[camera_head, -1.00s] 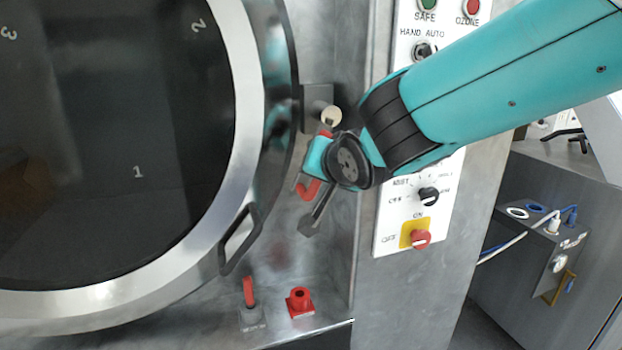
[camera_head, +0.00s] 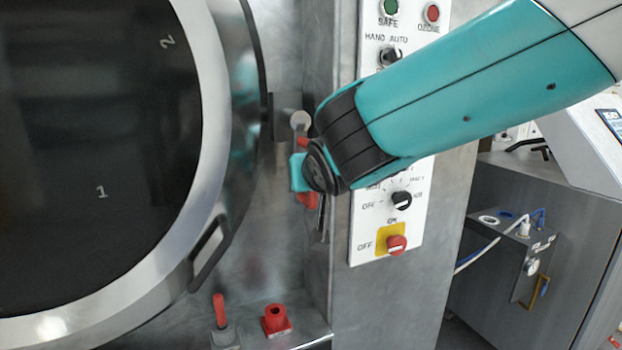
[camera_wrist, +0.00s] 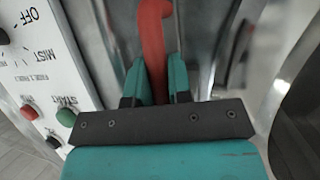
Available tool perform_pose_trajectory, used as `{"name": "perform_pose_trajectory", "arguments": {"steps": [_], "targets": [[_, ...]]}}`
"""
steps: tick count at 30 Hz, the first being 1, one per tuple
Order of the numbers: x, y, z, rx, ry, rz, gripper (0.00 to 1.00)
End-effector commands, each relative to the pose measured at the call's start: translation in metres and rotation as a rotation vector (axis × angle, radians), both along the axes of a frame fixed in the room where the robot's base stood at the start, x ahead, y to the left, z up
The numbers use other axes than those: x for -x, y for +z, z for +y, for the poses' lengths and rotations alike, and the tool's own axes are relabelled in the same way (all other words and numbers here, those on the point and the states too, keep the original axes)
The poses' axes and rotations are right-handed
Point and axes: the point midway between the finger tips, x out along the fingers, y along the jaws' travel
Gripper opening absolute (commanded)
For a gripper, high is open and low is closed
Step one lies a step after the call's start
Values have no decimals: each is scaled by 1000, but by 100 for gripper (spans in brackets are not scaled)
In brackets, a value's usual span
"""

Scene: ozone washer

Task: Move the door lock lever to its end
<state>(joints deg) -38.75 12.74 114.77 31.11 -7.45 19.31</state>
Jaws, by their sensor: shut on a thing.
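The red door lock lever (camera_head: 309,201) hangs from a round pale pivot (camera_head: 300,120) at the right edge of the big round door. It is near vertical. My gripper (camera_head: 298,172) hides its middle part in the head view. In the wrist view the red lever (camera_wrist: 152,35) runs down between the two teal fingers of my gripper (camera_wrist: 157,82), which are shut on it. The lever's gripped part is partly hidden by the fingers and the dark palm plate.
The round door (camera_head: 205,120) with its handle (camera_head: 209,253) is at left. A white control panel (camera_head: 372,240) with knobs stands close to the right of the gripper. A red handle (camera_head: 219,308) and a red fitting (camera_head: 275,318) are below.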

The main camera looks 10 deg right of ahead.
Motion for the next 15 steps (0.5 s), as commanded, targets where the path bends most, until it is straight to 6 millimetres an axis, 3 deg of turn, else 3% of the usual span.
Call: {"name": "perform_pose_trajectory", "arguments": {"steps": [7,8,11,15], "targets": [[0,-1,-2,10,-3,0,0],[0,-1,-2,10,-3,0,21],[0,-1,-2,8,-4,0,44],[0,0,-2,6,-3,-1,44]]}}
